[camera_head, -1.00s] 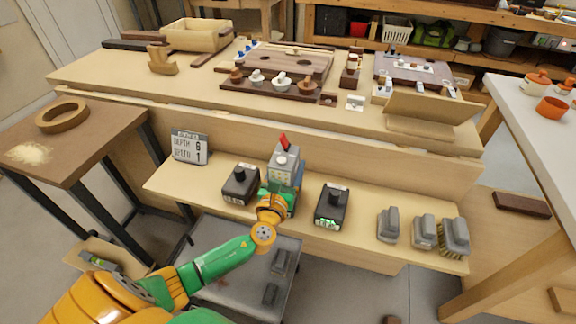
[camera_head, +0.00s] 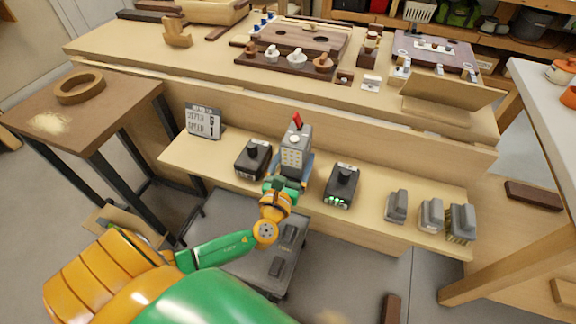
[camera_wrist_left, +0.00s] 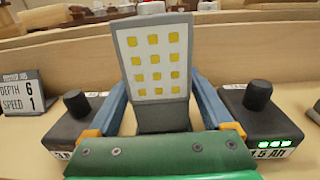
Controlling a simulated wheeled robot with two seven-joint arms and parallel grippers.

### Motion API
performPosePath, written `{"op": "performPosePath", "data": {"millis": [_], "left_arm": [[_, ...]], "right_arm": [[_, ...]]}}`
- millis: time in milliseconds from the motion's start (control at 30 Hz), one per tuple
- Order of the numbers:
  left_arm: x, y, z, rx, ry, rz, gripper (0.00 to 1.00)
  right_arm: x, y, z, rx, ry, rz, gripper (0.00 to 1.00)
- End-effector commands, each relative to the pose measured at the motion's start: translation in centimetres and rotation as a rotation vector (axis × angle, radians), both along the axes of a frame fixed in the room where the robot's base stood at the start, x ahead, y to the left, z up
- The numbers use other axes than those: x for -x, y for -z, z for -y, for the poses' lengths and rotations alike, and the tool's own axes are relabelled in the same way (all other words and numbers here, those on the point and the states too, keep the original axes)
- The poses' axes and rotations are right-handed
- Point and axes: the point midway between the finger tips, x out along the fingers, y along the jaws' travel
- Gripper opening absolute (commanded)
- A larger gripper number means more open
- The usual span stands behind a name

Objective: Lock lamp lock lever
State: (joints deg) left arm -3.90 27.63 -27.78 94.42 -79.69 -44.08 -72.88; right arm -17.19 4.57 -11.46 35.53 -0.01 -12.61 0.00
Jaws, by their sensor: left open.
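The lamp (camera_head: 295,150) is a grey block with a panel of yellow squares, standing on the lower shelf of the bench. A red lever (camera_head: 297,119) sticks up at its top in the head view. In the left wrist view the lamp's panel (camera_wrist_left: 153,62) faces me; the red lever does not show there. My left gripper (camera_head: 288,176) is in front of the lamp. Its blue fingers (camera_wrist_left: 160,100) are spread, one on each side of the lamp's lower part. Whether they touch it cannot be told. My right gripper is not in view.
Black battery-like units stand left (camera_head: 253,160) and right (camera_head: 341,186) of the lamp, close to the fingers. A depth and speed sign (camera_head: 203,122) stands farther left. Several grey blocks (camera_head: 431,214) stand at the shelf's right. A grey cart (camera_head: 225,212) is below.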

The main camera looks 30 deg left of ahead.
Motion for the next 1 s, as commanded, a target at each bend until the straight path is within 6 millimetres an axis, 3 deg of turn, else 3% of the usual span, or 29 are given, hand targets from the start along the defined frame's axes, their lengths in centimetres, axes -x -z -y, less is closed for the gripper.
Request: {"op": "performPosePath", "data": {"millis": [500,1000], "left_arm": [[5.4,0.0,1.5,0.001,0.0,-0.002,0.85],[5.9,0.0,1.6,0.0,0.0,0.001,0.85]], "right_arm": [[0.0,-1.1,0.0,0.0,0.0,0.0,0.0],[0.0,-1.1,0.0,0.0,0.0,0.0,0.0]]}}
